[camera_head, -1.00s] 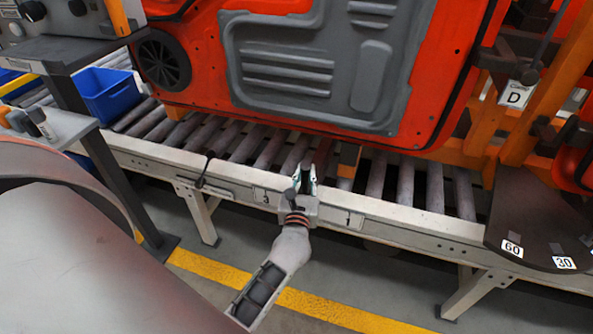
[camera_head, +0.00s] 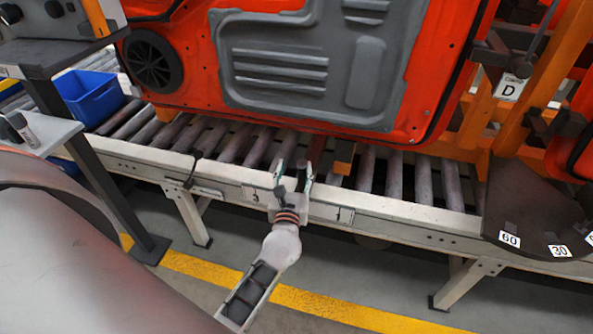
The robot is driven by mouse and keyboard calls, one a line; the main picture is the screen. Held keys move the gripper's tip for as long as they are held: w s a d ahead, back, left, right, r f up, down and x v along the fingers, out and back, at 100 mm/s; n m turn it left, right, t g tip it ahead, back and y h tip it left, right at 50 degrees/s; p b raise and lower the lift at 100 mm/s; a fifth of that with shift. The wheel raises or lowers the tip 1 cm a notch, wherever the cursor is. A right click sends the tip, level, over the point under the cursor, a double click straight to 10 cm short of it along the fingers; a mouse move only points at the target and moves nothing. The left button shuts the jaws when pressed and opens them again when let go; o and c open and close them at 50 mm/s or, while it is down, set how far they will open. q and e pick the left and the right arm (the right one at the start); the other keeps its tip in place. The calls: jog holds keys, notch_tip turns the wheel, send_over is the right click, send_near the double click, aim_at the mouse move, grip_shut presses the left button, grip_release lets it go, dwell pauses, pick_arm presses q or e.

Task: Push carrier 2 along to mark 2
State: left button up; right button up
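A large orange-red door panel with a grey inner liner (camera_head: 300,65) stands above the roller conveyor (camera_head: 245,143), in an orange frame (camera_head: 552,75). No carrier number shows. My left gripper (camera_head: 293,168) is at the conveyor's front rail, below the door's lower edge. Its fingers are apart, and I see nothing clearly held between them. An orange block (camera_head: 342,168) lies just right of the fingers. No mark 2 is visible. My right gripper is not in view.
A blue bin (camera_head: 92,95) sits on the rollers at the left, behind a dark post and a grey shelf (camera_head: 40,133). A dark curved plate with tags 60 and 30 (camera_head: 535,215) covers the rail's right end. Floor in front has a yellow line (camera_head: 330,305).

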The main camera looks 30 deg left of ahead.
pick_arm(q)
jog(key=shift+s+a+r, duration=0.1)
jog(key=shift+a+r, duration=0.15)
jog(key=shift+a, duration=0.4)
jog(key=d+v, duration=0.1)
jog(key=v, duration=1.1)
jog(key=shift+f, duration=0.2)
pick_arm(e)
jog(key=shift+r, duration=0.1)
